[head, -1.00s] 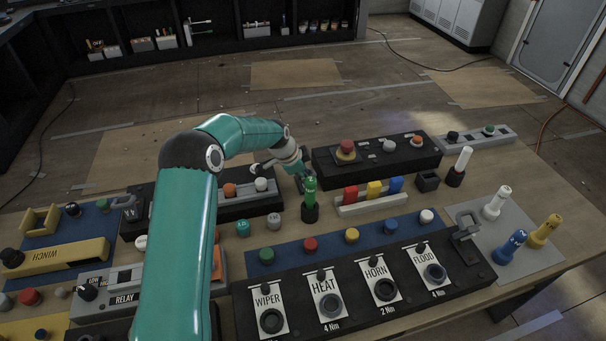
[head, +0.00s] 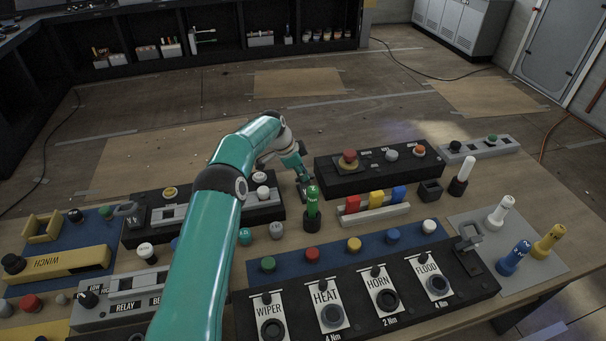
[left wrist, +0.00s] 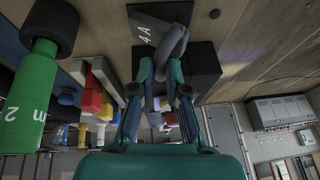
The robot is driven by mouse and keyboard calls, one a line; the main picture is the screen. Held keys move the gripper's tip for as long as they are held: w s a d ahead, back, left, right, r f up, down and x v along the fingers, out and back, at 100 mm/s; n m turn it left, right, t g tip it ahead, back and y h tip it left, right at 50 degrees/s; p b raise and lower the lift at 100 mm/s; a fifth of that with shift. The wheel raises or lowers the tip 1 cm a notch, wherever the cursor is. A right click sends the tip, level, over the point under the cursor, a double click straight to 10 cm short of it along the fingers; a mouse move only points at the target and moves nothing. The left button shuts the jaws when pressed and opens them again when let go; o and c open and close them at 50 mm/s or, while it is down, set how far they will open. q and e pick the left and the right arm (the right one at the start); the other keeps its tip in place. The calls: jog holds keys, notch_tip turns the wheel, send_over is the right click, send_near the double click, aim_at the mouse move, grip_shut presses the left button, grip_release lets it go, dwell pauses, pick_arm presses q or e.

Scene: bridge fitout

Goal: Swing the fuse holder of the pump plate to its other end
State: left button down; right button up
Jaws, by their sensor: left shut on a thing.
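The fuse holder (left wrist: 155,30), a grey piece marked 4A with a thick loop handle (left wrist: 174,46), is at the top of the left wrist view. It stands close to the end of a black block (left wrist: 201,66). My left gripper (left wrist: 160,92) is shut on the holder's handle; its fingertips partly hide the grip. In the head view my left gripper (head: 304,190) is low at the left end of the back black plate (head: 400,173), just behind the green driver. The plate's name is not readable there, and the holder is mostly hidden. My right gripper is out of view.
The green driver (head: 312,207) stands upright in a black base right in front of my gripper. Red, yellow and blue fuses stand in a grey rack (head: 372,216) to the right. Another black plate (head: 135,235) lies left, partly behind my arm.

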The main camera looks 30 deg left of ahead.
pick_arm(q)
jog(key=shift+w+a+f+p, duration=0.1)
jog(key=shift+w+a+p, duration=0.35)
jog(key=shift+a, duration=0.2)
jog(key=c, duration=1.2)
grip_release()
jog(key=shift+s, duration=0.1)
jog(key=v, duration=1.1)
jog(key=shift+s+r, duration=0.15)
jog(key=shift+r, duration=0.2)
